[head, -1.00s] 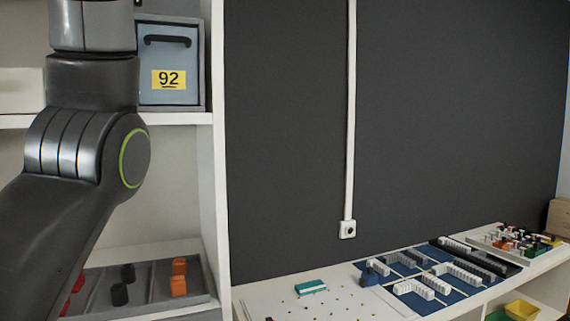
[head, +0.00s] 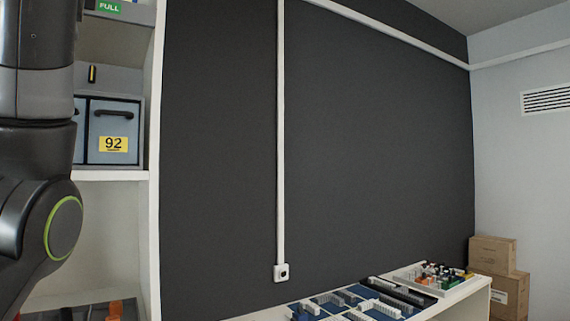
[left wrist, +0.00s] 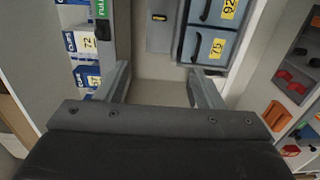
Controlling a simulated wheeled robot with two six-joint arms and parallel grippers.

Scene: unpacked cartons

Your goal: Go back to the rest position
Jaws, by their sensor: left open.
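My left gripper (left wrist: 158,88) shows in the left wrist view with its two fingers spread apart and nothing between them. It faces shelving, with a pale empty shelf area between and beyond the fingers. In the head view my left arm stands at the left edge, and its gripper is out of the picture. My right arm and gripper are in neither view.
Grey drawers with a yellow 92 label (head: 113,131) sit on the white shelf unit at left. A low white bench carries a blue board (head: 330,306) and a tray of small parts (head: 432,278). Cardboard boxes (head: 493,255) stand at right. Blue-and-white boxes (left wrist: 83,42) are near the gripper.

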